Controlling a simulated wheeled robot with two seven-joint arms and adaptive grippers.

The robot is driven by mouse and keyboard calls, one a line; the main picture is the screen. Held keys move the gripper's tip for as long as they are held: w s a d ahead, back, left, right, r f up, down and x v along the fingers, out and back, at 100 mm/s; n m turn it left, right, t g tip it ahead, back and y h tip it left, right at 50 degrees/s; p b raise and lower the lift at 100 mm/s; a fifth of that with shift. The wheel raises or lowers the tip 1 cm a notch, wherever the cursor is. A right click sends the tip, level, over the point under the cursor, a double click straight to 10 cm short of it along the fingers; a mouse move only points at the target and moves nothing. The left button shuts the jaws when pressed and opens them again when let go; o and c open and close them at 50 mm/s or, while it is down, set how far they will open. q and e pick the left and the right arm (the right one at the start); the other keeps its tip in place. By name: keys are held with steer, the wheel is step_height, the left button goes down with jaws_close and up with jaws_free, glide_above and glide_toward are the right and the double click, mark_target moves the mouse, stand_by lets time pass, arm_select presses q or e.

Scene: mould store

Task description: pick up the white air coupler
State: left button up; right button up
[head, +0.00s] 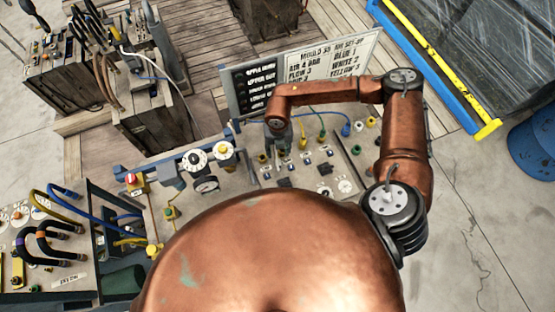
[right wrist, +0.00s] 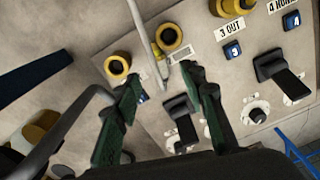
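A slender pale piece (right wrist: 150,58), which looks like the white air coupler with its hose, comes down from the top of the right wrist view. Its lower end is between my right fingertips, with space on both sides. My right gripper (right wrist: 163,74) is open, its dark green fingers wide apart. In the head view my right gripper (head: 279,135) is over the valve panel (head: 335,165), below the set-up board. There the copper arm and gripper hide the pale piece, so I cannot tell its seat. My left gripper is not in view.
Yellow port rings (right wrist: 171,37), black levers (right wrist: 280,75) and a blue switch (right wrist: 233,51) crowd the panel. The set-up board (head: 325,65) stands behind. Other couplers, including a blue one (head: 345,129), sit to the right.

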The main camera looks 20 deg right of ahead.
mark_target(278, 160)
steer(key=shift+a+f, duration=0.15)
steer(key=shift+f, duration=0.75)
step_height(278, 160, down, 5)
steer(key=shift+s+r+p, duration=0.1)
steer(key=shift+p, duration=0.95)
steer(key=shift+c, duration=0.4)
jaws_close()
